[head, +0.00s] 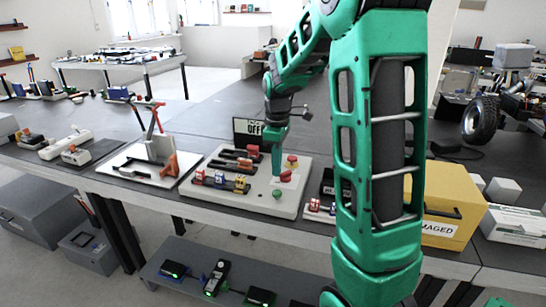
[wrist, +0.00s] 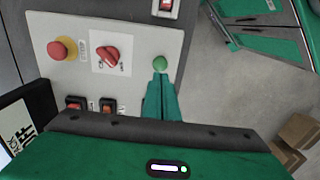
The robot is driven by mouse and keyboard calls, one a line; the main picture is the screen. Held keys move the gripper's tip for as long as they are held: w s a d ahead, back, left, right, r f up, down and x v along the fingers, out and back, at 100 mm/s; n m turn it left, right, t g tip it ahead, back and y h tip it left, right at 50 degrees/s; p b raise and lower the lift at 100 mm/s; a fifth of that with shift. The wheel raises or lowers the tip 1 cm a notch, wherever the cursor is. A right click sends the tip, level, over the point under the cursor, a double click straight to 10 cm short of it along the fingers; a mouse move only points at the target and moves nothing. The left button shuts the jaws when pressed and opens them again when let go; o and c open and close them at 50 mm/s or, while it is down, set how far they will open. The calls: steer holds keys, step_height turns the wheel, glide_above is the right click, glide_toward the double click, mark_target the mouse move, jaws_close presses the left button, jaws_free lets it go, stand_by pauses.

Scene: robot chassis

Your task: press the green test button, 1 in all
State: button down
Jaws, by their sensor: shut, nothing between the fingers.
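The green test button (wrist: 160,64) is a small round green knob at the edge of the pale control panel (wrist: 135,30) in the wrist view. In the head view the green button (head: 277,194) sits near the front of the panel (head: 258,204) on the bench. My gripper (wrist: 161,80) is shut and empty, with its green fingertips right at the button's lower edge in the wrist view. In the head view my gripper (head: 277,175) points down over the panel, just behind the button. I cannot tell whether the fingertips touch the button.
Beside the button are a red rotary switch (wrist: 109,55) and a red stop button (wrist: 57,50) on a yellow base. An OFF sign (head: 249,129) stands behind the panel. A yellow box (head: 445,203) stands on the bench to the right.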

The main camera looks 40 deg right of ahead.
mark_target(276, 191)
step_height(276, 191, down, 7)
steer(key=shift+r, duration=0.15)
stand_by(0.4)
